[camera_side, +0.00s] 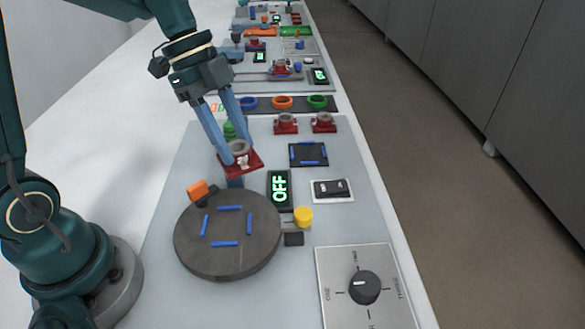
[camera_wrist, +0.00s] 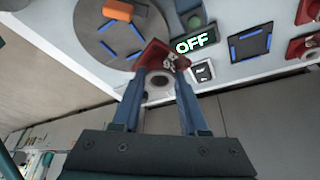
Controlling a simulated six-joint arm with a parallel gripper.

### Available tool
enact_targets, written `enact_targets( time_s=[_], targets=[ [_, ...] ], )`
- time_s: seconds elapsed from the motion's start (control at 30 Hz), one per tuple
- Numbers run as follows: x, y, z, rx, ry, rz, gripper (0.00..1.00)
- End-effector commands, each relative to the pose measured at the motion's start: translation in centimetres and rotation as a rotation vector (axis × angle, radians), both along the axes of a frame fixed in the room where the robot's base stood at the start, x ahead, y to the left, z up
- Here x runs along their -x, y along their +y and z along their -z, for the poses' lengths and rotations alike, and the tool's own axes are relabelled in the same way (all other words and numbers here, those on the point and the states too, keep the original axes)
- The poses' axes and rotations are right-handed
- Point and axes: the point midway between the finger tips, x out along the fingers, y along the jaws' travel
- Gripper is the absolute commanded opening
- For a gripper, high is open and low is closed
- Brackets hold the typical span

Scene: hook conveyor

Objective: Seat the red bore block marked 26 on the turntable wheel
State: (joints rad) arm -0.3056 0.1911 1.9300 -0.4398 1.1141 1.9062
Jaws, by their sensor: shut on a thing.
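My gripper (camera_side: 238,154) has its two long blue fingers shut on a red bore block (camera_side: 254,161) with a grey ring on top. It holds the block beyond the far edge of the turntable wheel (camera_side: 228,262), apart from it. The wheel also shows in the wrist view (camera_wrist: 95,38).
An orange piece (camera_side: 198,190) stands at the wheel's far-left rim. A display reading OFF (camera_side: 279,190), a yellow knob (camera_side: 303,217) and a black rocker switch (camera_side: 331,189) lie right of it. Two more red blocks (camera_side: 285,124) stand beyond a dark blue-marked pad (camera_side: 308,155). A dial panel (camera_side: 335,300) is nearest.

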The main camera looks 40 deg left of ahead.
Motion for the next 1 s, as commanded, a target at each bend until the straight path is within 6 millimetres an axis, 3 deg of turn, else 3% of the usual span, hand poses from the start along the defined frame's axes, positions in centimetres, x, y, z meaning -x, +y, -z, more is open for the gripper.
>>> enact_targets(
  time_s=[0.1,0.3,1.0],
  targets=[
    [3.3,-1.9,0.0,-0.001,-0.002,0.233,0.00],
    [6.0,-3.2,0.1,-0.002,-0.004,0.427,0.00],
    [6.3,-3.3,5.3,0.000,-0.001,0.447,0.00]
  ],
)
